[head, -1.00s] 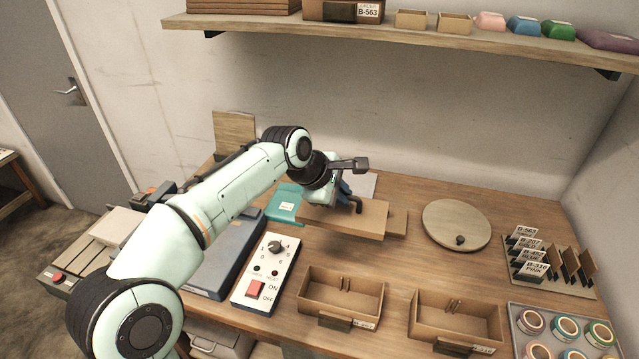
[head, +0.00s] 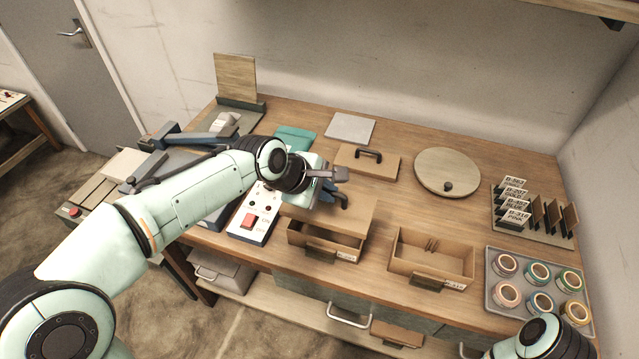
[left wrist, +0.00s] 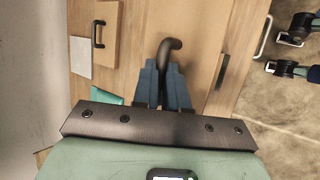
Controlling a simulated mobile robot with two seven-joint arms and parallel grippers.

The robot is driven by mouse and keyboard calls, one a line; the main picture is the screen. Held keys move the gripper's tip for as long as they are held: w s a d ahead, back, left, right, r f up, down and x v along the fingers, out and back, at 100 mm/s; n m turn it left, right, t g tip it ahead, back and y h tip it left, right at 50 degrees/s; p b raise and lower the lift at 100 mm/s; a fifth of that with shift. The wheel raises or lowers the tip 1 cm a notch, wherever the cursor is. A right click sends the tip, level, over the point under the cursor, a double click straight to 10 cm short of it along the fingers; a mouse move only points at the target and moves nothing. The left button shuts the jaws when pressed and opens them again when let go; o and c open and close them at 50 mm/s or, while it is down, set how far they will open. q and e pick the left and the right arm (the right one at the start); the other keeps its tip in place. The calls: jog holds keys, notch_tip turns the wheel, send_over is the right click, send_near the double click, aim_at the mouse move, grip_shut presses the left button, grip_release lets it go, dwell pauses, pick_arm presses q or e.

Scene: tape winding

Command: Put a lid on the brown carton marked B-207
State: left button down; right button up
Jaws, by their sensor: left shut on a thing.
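My left gripper (head: 330,198) is shut on the dark handle of a brown lid (head: 357,212). In the left wrist view its blue fingers (left wrist: 165,85) pinch the curved handle (left wrist: 170,47), with the lid (left wrist: 205,40) beneath. The lid is over the back part of the left brown carton (head: 345,257), whose front interior still shows; I cannot tell whether they touch. That carton's label is too small to read. A second brown carton (head: 400,262) stands open to its right. Another lid (head: 385,167) with a dark handle lies behind. My right gripper is out of view.
A round wooden disc (head: 447,168) lies at the back right. A card rack (head: 540,228) and a tray of tape rolls (head: 493,292) stand at the right. A switch box (head: 246,226) is left of the cartons. Bare tabletop lies between the second lid and cartons.

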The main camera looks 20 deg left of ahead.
pick_arm(q)
jog(key=shift+f+b, duration=2.05)
jog(key=shift+f, duration=0.45)
jog(key=shift+f+b, duration=0.75)
jog(key=shift+f, duration=0.45)
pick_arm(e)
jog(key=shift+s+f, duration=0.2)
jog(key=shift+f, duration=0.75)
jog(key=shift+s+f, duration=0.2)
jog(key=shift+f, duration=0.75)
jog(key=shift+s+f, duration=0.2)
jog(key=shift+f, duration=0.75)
pick_arm(q)
jog(key=shift+p, duration=0.35)
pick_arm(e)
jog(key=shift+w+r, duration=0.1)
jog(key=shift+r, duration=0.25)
pick_arm(q)
jog(key=c, duration=1.1)
grip_release()
jog(key=p, duration=0.1)
send_near(325, 206)
jog(key=shift+s+a+r, duration=0.1)
jog(key=shift+s+a, duration=0.55)
jog(key=shift+s, duration=0.05)
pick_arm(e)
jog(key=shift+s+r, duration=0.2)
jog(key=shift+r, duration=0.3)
